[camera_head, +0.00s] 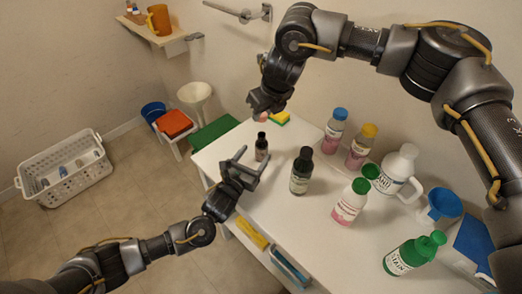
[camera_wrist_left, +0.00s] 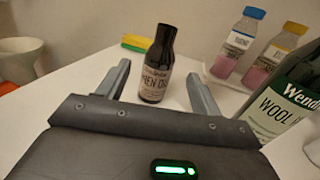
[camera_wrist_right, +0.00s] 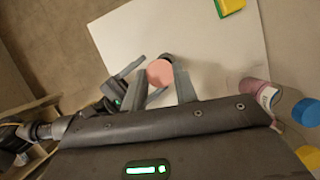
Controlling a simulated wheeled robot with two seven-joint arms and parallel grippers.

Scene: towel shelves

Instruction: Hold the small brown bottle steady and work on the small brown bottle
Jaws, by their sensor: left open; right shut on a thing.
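The small brown bottle (camera_head: 261,149) stands upright on the white table, its dark neck on top. In the left wrist view the bottle (camera_wrist_left: 156,82) shows a pale label. My left gripper (camera_head: 252,160) is open, its fingers pointing at the bottle from either side; whether they touch it I cannot tell. My right gripper (camera_head: 264,110) is above and behind the bottle, shut on a round pink thing (camera_wrist_right: 160,72) that looks like a disc from above. In the right wrist view the brown bottle is not clearly visible.
A dark green-brown bottle (camera_head: 301,171) stands right of the small one. Several detergent bottles, a white jug (camera_head: 397,170) and a blue funnel (camera_head: 441,206) crowd the table's right. A yellow-green sponge (camera_head: 280,118) lies at the back. A laundry basket (camera_head: 64,169) is on the floor.

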